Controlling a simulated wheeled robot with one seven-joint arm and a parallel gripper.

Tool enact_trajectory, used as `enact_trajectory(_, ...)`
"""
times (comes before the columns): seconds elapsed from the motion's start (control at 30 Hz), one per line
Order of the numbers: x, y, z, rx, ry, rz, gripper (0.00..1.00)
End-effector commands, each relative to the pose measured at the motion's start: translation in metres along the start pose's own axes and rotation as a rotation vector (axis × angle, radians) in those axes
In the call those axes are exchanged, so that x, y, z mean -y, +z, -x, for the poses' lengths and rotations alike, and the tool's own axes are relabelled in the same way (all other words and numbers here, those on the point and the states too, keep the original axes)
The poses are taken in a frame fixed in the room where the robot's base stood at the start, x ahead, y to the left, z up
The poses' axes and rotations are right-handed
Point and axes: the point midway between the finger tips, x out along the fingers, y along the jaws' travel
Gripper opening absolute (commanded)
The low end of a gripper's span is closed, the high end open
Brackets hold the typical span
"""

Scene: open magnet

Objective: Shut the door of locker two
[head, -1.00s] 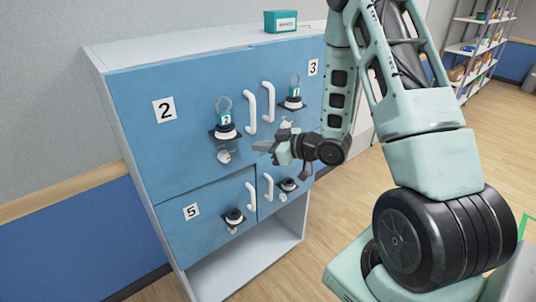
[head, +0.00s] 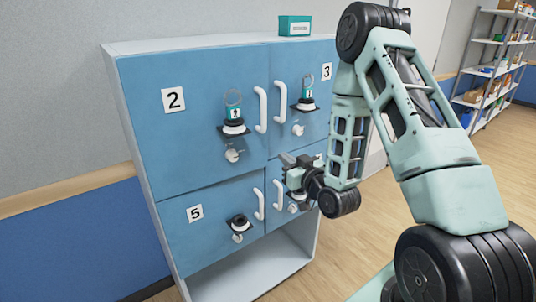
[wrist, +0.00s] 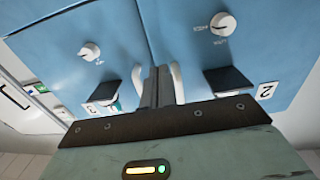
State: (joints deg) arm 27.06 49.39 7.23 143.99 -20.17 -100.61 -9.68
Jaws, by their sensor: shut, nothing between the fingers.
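The door of locker two (head: 190,130) is the blue upper left door, marked with a 2 label (head: 173,99). It looks flush with the cabinet front in the head view. It has a white handle (head: 261,108), a padlock with a teal tag (head: 234,114) on a black mount and a white knob (head: 232,156). My gripper (head: 286,159) is shut and empty, in front of the cabinet near the lower edge of door three. In the wrist view, its fingers (wrist: 153,86) point toward the seam between the handles, with door two (wrist: 250,45) at right.
Door three (head: 290,75) is right of door two, with its own handle and padlock. Door five (head: 210,238) is below. A teal box (head: 295,26) sits on the cabinet top. An open bottom bay (head: 250,273) and shelving (head: 490,65) also show.

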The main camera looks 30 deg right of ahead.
Motion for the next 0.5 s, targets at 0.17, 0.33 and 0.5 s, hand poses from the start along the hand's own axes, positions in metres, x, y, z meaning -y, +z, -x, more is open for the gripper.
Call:
enact_trajectory(0.17,-0.0005,0.0056,-0.0057,-0.004,0.0,0.002,0.0)
enact_trajectory(0.33,0.0003,0.005,-0.009,-0.003,0.0,0.001,0.0)
enact_trajectory(0.5,0.0008,0.0043,-0.0106,-0.002,0.002,0.002,0.0)
